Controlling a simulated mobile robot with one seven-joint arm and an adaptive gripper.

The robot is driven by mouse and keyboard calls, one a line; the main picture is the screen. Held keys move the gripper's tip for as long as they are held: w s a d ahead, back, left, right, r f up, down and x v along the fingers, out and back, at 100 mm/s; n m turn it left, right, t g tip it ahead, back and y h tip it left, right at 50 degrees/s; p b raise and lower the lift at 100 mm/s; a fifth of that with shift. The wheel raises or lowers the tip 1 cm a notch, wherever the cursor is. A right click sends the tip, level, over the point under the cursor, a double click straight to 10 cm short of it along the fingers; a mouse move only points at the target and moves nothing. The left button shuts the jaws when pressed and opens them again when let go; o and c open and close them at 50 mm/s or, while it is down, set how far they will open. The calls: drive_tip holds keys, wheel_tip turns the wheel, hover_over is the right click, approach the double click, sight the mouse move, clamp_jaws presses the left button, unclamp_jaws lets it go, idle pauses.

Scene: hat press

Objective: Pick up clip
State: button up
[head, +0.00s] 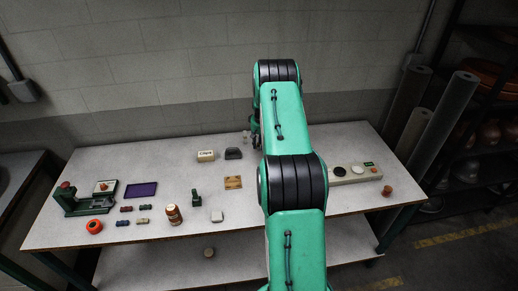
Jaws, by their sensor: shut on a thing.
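My green arm reaches over the table, and its far end points down near the back edge. My gripper (254,139) shows only as a dark sliver at the left of the arm. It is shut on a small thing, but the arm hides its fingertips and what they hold. I cannot make out a clip in this view. A small cream box (205,156) with dark lettering, too small to read, stands to the left of the gripper.
A dark block (233,153) and small clear items (246,138) stand near the gripper. A wooden piece (233,182), a green device (196,198) and a brown bottle (173,214) are nearer the front. A long grey holder (350,173) lies right of the arm. The table's (150,168) back left is bare.

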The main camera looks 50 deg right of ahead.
drive_tip(key=s+a, duration=0.3)
drive_tip(key=a, duration=0.1)
drive_tip(key=s+a+r, duration=0.1)
drive_tip(key=s+a, duration=0.7)
drive_tip(key=shift+r, duration=0.3)
